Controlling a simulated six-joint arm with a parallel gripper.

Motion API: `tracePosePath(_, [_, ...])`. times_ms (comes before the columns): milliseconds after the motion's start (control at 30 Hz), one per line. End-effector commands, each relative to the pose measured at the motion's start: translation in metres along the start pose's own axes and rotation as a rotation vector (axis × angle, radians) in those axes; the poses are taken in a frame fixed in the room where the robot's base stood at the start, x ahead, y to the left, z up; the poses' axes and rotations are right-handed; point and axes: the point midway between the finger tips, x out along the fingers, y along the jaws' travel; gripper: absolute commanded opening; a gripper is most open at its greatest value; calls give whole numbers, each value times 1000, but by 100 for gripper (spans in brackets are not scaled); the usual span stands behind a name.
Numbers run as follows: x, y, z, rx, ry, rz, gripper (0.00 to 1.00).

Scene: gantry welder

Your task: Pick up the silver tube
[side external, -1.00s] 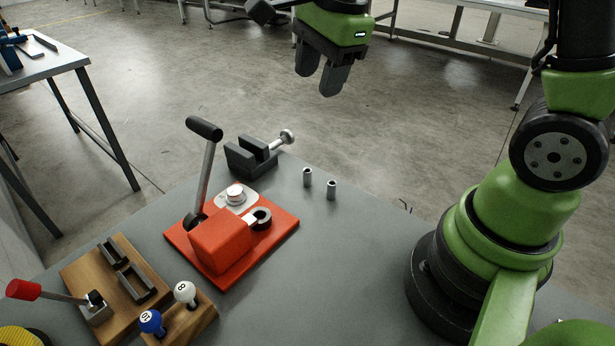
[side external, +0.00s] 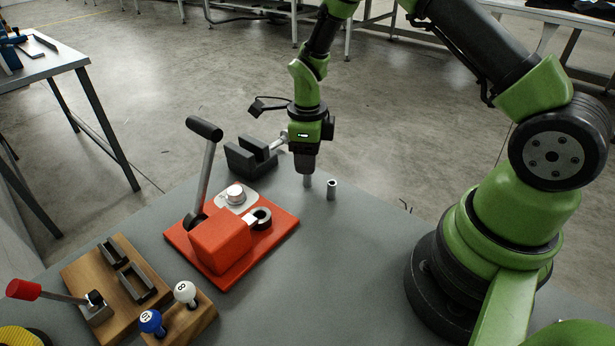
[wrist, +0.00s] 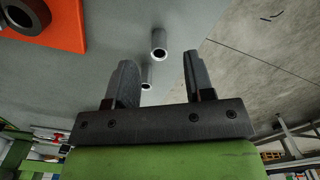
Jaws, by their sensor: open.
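Two short silver tubes stand upright on the grey table: one (side external: 308,182) is directly below my gripper, and the other (side external: 331,191) stands a little to its right. My gripper (side external: 304,168) points down, its fingertips at or just above the top of the left tube in the side view. In the wrist view both tubes show, one higher in the picture (wrist: 159,43) and one lower (wrist: 147,77). My gripper (wrist: 159,60) is open there, with nothing held. The lower tube appears between the fingers, nearer the left finger. I cannot tell whether the fingers touch it.
A red fixture (side external: 219,247) with a tall lever stands left of the tubes. A dark vise (side external: 250,157) is just behind and left of my gripper. A wooden block with knobs (side external: 190,325) is at front left. The table (side external: 330,255) is clear in front of the tubes.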

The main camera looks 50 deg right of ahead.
Motion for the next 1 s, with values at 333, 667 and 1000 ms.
tracePosePath(333, [39,1,0,-1,0,0,48])
tracePosePath(667, [38,1,0,-1,0,0,14])
tracePosePath(1000, [38,1,0,-1,0,0,0])
